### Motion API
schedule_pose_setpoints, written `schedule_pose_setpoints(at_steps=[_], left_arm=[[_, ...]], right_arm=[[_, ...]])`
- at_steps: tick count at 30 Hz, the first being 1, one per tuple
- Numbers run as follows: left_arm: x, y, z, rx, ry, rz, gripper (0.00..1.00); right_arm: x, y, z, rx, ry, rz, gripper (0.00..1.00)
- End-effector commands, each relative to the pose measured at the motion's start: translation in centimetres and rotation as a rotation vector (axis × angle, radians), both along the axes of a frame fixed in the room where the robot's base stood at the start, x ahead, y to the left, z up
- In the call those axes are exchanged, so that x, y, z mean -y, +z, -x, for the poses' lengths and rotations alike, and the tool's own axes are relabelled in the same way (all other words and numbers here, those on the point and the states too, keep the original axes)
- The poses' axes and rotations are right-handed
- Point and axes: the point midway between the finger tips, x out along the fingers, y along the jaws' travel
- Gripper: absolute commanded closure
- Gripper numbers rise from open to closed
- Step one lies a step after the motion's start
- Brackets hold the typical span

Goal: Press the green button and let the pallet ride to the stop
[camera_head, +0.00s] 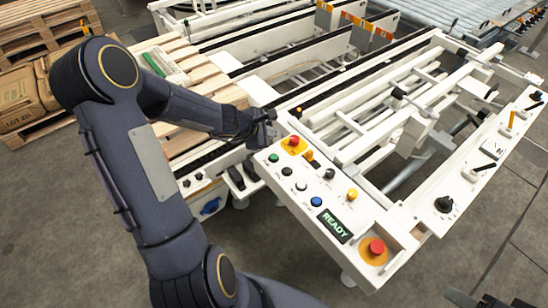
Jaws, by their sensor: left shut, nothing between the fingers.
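The green button (273,158) is at the upper left of the white control panel (300,212), beside a red button (294,142) on a yellow base. My left gripper (268,115) is shut and empty, just above and behind the panel's upper left corner. It is apart from the green button. A wooden pallet (181,60) lies on the conveyor at the left, partly hidden behind my left arm. The stop cannot be made out for certain. My right gripper is not in view.
The panel also bears black, white, blue and yellow controls, a display (333,226) reading READY and a large red button (376,247). Stacked pallets (45,28) and brown sacks (22,100) stand at the far left.

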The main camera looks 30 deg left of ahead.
Motion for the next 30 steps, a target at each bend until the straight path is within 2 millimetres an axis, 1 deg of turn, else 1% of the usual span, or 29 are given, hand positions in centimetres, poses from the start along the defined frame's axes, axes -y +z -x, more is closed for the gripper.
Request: schedule_pose_setpoints(at_steps=[1, 5, 12, 15, 20, 30], left_arm=[[0.0, -0.9, 0.0, -0.001, 0.000, 0.001, 1.00], [0.0, -2.5, 0.0, -0.001, -0.001, 0.000, 1.00], [0.0, -6.1, 0.0, 0.000, -0.001, 0.001, 1.00], [0.0, -7.3, 0.0, 0.001, -0.003, -0.001, 1.00], [0.0, -8.1, 0.0, 0.001, -0.001, 0.000, 1.00], [0.0, -8.0, 0.0, 0.000, -0.001, -0.001, 1.00]], right_arm=[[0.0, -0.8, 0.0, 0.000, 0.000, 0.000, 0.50], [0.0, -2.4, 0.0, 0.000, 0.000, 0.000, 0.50], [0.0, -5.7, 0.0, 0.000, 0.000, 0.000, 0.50], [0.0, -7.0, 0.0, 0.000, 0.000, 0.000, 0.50], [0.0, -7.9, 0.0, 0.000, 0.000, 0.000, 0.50], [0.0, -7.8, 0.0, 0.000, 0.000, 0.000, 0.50]])
